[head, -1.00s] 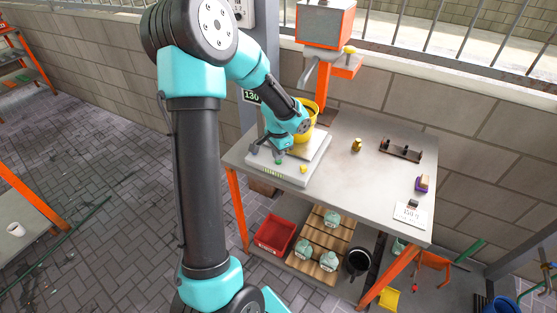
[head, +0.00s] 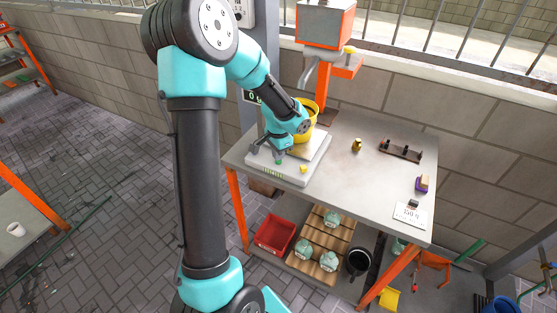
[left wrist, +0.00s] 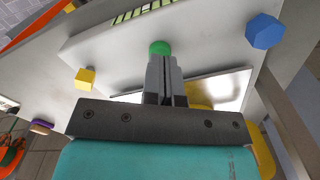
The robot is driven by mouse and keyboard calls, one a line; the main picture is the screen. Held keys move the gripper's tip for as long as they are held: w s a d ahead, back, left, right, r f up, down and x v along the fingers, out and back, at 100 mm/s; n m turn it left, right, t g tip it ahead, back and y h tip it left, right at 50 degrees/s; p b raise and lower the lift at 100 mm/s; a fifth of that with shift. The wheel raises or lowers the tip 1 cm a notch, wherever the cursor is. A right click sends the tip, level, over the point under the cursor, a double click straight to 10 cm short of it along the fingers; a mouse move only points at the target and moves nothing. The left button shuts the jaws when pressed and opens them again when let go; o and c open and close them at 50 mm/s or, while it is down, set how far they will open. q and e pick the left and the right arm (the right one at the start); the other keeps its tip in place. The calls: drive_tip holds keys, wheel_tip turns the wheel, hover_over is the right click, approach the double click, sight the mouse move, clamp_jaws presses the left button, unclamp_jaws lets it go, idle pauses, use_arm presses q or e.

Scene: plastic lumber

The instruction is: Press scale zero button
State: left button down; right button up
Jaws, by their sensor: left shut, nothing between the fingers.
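The scale (head: 312,159) is a pale flat unit on the workbench, with a yellow bucket (head: 313,107) standing on its pan. Its front edge carries a green button (left wrist: 160,47), a yellow button (left wrist: 85,77) and a blue button (left wrist: 264,31). My left gripper (left wrist: 163,62) is shut and empty, pointing down with its tips at the green button; in the wrist view they partly overlap it and seem to touch it. The display (head: 252,97) behind the scale is partly hidden by my arm and appears to read 0. My right gripper is not in view.
The workbench (head: 345,190) also holds a small brass-coloured piece (head: 357,145), a dark rack (head: 401,151), a purple block (head: 422,184) and a card marked 150 g (head: 410,214). Its middle is clear. A red bin (head: 275,234) stands below.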

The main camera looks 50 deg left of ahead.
use_arm(q)
drive_tip(key=shift+r, duration=1.4)
